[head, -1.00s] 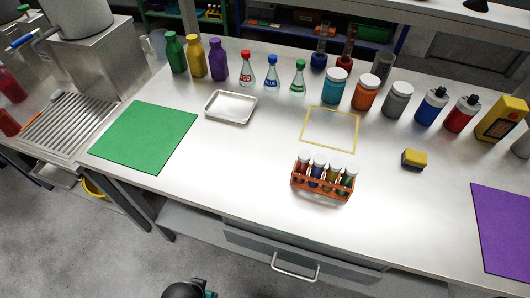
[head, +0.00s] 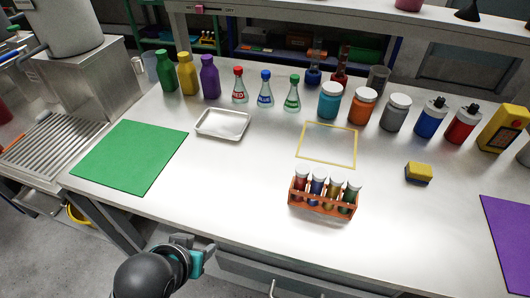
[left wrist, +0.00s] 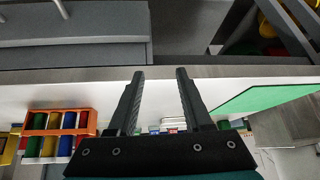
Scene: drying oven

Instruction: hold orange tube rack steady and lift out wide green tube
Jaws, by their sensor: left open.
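The orange tube rack (head: 322,209) stands upright on the table, right of centre. It holds a row of white-capped tubes in red, blue, yellow and green. The green tube (head: 348,195) is at the right end. My left gripper (head: 204,254) is at the table's front edge, left of and nearer than the rack, touching nothing. In the left wrist view its two fingers (left wrist: 160,75) are spread and empty. The orange rack (left wrist: 88,121) shows there at the left, apart from the fingers. My right gripper is not in view.
A yellow square outline (head: 299,146) lies behind the rack. A yellow sponge (head: 418,172) is to its right. A metal tray (head: 240,133) and a green mat (head: 130,157) lie left. Bottles and flasks line the back. The table left of the rack is clear.

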